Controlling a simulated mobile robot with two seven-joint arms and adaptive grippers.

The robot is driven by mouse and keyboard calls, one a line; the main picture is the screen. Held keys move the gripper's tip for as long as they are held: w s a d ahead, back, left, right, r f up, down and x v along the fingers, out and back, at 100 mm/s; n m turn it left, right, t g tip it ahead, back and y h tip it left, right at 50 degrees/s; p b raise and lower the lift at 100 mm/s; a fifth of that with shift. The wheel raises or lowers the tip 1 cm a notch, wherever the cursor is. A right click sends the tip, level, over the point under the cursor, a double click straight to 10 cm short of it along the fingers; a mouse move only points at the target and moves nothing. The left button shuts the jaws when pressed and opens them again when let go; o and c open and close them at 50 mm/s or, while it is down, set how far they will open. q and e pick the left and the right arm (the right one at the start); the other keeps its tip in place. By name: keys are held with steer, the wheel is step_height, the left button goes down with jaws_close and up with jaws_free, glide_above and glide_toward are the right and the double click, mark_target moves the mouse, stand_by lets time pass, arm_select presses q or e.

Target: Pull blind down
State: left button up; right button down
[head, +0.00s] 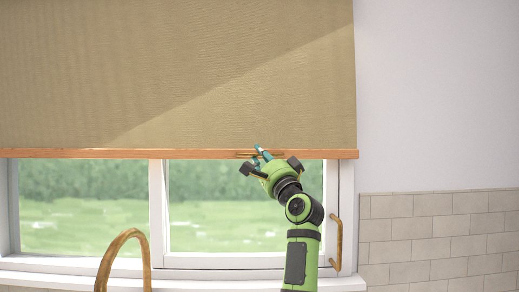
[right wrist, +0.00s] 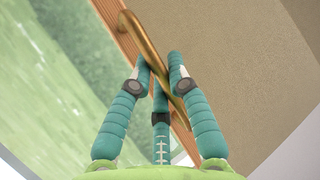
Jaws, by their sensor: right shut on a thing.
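The tan blind (head: 180,75) hangs over the upper part of the window in the head view. Its orange-brown bottom bar (head: 80,153) runs level across the window, with open glass below. A brass handle (head: 243,154) sits on the bar. My right gripper (head: 262,155) is at the bar, shut on the handle. In the right wrist view, the teal fingers (right wrist: 160,72) close around the brass handle (right wrist: 143,38), with the blind's cloth (right wrist: 235,60) at the right. My left gripper is not in view.
The white-framed window (head: 157,215) shows grass and a hedge outside. A brass tap (head: 122,250) rises at the lower left, and a brass window handle (head: 337,245) is right of my right arm. A tiled wall (head: 440,240) is at the right.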

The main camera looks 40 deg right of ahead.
step_height(320, 180, down, 14)
steer(key=b, duration=0.7)
steer(key=shift+r+b, duration=0.25)
steer(key=shift+b, duration=0.05)
steer(key=shift+w, duration=0.1)
steer(key=c, duration=1.6)
jaws_free()
steer(key=shift+o, duration=0.9)
steer(key=shift+d, duration=0.2)
